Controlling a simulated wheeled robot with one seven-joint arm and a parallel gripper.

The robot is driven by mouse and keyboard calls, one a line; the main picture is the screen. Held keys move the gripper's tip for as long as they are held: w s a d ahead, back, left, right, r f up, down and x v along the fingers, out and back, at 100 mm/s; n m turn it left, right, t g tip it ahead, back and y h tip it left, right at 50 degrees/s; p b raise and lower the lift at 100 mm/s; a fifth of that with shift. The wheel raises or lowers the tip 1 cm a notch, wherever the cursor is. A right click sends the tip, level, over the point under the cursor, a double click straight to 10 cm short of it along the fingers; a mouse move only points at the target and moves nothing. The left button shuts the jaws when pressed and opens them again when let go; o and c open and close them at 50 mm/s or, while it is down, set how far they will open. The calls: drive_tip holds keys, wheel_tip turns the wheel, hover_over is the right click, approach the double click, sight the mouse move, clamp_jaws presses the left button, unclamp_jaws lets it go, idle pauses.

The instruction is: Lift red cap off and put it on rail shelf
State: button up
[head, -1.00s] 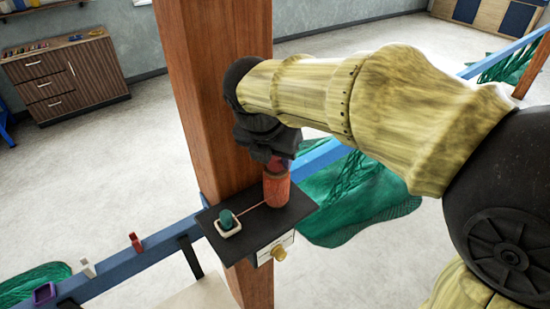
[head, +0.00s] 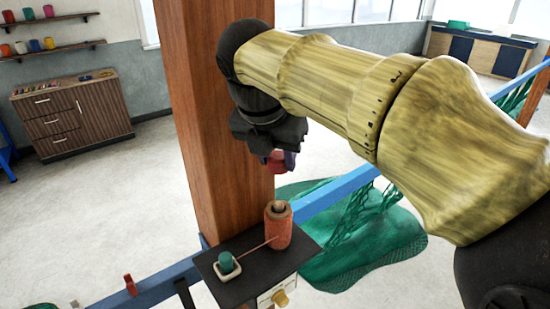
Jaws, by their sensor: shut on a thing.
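The red cap (head: 276,164) is between the fingers of my gripper (head: 279,158), in the air above an upright orange-red spool (head: 278,226). There is a clear gap between the cap and the spool, and the spool's top shows a brown ring with a dark hole. My gripper is shut on the cap and points down, beside the wooden post. The spool stands on a dark flat shelf (head: 246,290) at the post by the blue rail. Part of the cap is hidden by the fingers.
A small green piece (head: 227,262) sits in a white square holder on the shelf's left, with a thin line running to the spool. The wooden post (head: 215,130) stands close to my arm. A red clip (head: 130,285) is on the blue rail (head: 160,284). Green netting (head: 365,240) hangs behind.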

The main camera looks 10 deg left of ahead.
drive_tip(key=shift+w+d+f, duration=0.1)
drive_tip(key=shift+w+d, duration=0.05)
drive_tip(key=shift+w, duration=0.1)
drive_tip(key=shift+s, duration=0.1)
drive_tip(key=shift+s+p, duration=0.1)
drive_tip(key=shift+p, duration=0.2)
